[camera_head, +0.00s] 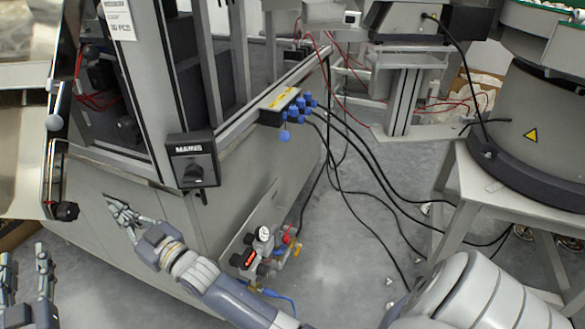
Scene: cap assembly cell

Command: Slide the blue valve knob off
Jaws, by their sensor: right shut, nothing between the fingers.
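A rounded blue knob (285,135) shows below a row of blue connectors (300,110) on the edge of the grey machine cabinet. I cannot tell for sure whether it is the valve knob. Lower on the cabinet is a valve assembly (265,248) with a round gauge, red and yellow parts; a blue tube (280,294) lies at its foot. My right gripper (118,210) is shut and empty in front of the cabinet's lower left panel, left of both. My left gripper (25,268) is open and empty at the lower left edge, fingers pointing up.
A black MAINS switch box (192,160) juts out from the cabinet above my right arm. Black cables (375,170) run from the connectors across the floor. A stand with a round feeder (530,130) is at the right. The grey floor (345,245) between is mostly open.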

